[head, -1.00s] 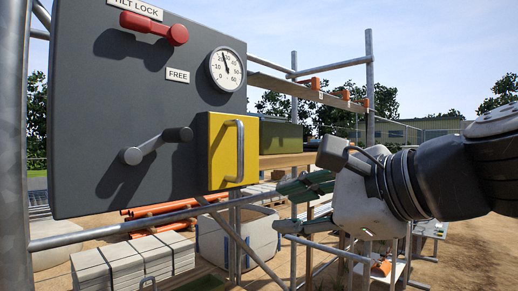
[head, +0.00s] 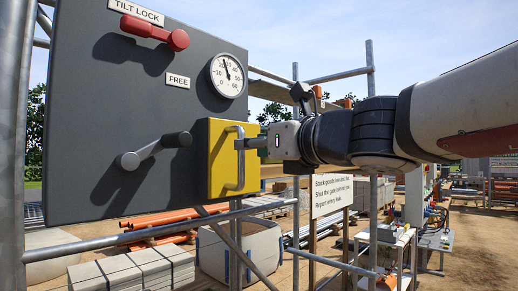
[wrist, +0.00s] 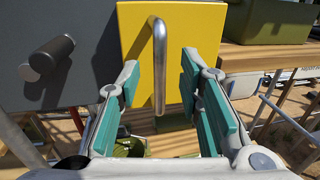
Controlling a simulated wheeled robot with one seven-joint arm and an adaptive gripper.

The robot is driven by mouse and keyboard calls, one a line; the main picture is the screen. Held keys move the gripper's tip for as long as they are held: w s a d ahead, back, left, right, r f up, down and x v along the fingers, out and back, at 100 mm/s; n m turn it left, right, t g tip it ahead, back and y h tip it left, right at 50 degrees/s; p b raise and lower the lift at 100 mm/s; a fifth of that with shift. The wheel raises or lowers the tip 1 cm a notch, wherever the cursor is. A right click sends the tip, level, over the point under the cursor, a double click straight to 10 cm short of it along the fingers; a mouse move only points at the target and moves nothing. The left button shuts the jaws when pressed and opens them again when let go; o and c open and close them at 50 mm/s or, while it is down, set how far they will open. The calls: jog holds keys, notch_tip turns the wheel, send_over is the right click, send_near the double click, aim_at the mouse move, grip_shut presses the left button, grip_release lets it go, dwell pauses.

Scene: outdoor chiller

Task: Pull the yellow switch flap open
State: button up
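The yellow switch flap (head: 221,170) is closed flat on the dark grey panel's right part, with an upright metal bar handle (head: 240,170) on its face. In the wrist view the yellow flap (wrist: 135,55) fills the top middle, and its handle (wrist: 160,75) stands between my fingers. My gripper (head: 246,144) reaches in from the right at the handle's upper half. In the wrist view my gripper (wrist: 161,85) is open, with teal pads apart on either side of the handle. I see a gap on both sides; neither pad clearly touches it.
The grey panel (head: 85,120) also carries a red lever (head: 155,32), a round gauge (head: 227,76) and a grey lever (head: 155,150). Scaffold tubes (head: 170,230) cross in front below. A notice board (head: 332,195) stands right of the panel.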

aim_at(241, 180)
jog(key=shift+x, duration=2.75)
jog(key=shift+c, duration=0.5)
grip_shut()
